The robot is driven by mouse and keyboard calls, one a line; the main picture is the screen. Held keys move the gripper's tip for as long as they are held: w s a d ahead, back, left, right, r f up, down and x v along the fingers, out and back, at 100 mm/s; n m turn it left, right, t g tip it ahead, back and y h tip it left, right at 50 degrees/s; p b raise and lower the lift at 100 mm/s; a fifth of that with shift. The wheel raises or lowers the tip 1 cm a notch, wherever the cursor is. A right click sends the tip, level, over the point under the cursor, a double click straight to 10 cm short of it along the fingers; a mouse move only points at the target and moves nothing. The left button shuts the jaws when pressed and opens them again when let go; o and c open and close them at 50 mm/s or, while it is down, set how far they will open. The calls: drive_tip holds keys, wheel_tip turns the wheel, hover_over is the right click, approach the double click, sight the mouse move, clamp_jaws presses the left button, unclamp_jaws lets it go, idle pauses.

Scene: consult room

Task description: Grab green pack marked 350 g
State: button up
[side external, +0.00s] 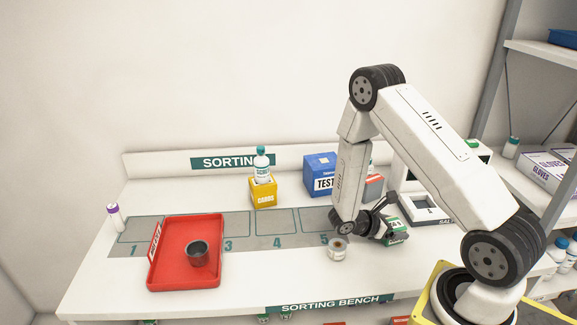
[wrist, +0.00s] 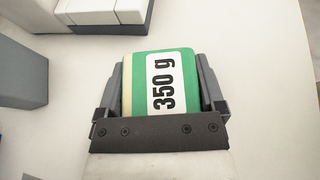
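The green pack (wrist: 142,85) has a white label reading 350 g and sits between the two fingers of my gripper (wrist: 160,80) in the wrist view. A finger lies close along each side of it with no clear gap, so my gripper looks shut on it. In the side view, the green pack (side external: 393,231) is at the right part of the bench, partly hidden by my gripper (side external: 383,222). It looks slightly tilted. I cannot tell whether its underside touches the bench.
A small open jar (side external: 337,251) stands just left of my gripper.

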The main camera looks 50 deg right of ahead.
sight(395, 222)
drive_tip(key=c, duration=0.3)
drive_tip(key=shift+r, duration=0.1)
drive_tip(key=shift+r, duration=4.95)
